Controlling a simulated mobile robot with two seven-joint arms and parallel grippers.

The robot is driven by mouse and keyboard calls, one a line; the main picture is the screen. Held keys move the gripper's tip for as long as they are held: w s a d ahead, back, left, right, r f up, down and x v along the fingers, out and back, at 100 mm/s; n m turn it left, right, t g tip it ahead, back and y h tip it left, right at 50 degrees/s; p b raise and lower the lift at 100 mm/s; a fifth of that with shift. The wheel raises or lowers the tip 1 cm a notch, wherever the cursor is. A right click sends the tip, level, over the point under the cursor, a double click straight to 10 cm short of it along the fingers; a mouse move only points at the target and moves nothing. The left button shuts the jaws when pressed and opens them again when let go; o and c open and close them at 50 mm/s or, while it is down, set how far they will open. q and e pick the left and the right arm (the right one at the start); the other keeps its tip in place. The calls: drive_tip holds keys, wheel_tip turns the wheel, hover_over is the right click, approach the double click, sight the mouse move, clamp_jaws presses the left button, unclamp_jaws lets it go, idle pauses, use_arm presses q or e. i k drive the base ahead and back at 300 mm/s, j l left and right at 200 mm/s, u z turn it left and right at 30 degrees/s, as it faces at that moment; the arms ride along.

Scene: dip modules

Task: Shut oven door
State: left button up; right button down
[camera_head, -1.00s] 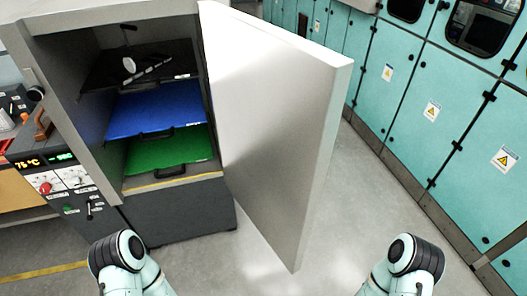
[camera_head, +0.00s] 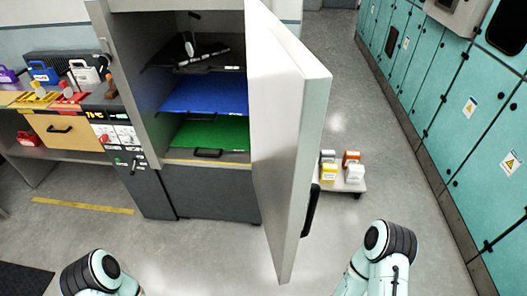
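The oven (camera_head: 208,187) stands ahead with its front open. Its thick grey door (camera_head: 283,130) is swung wide open on the right side and juts towards me. A dark handle (camera_head: 311,210) shows on the door's outer face. Inside the oven are a black shelf (camera_head: 165,55), a blue tray (camera_head: 205,95) and a green tray (camera_head: 212,135). Parts of my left arm show at the bottom left and parts of my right arm at the bottom right, right of the door and apart from it. Neither gripper is in view.
A low cart (camera_head: 350,182) with several small coloured boxes stands behind the door. Teal cabinets (camera_head: 440,110) line the right side. A workbench (camera_head: 65,130) with coloured cases is at left. The floor (camera_head: 225,245) before the oven is clear.

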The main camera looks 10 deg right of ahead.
sight(289, 88)
drive_tip(key=i+l+u, duration=0.1)
drive_tip(key=l+u, duration=0.2)
drive_tip(key=l, duration=0.2)
drive_tip(key=l+u, duration=0.3)
drive_tip(key=l, duration=0.2)
drive_tip(key=i+l, duration=0.1)
drive_tip(key=l, duration=0.35)
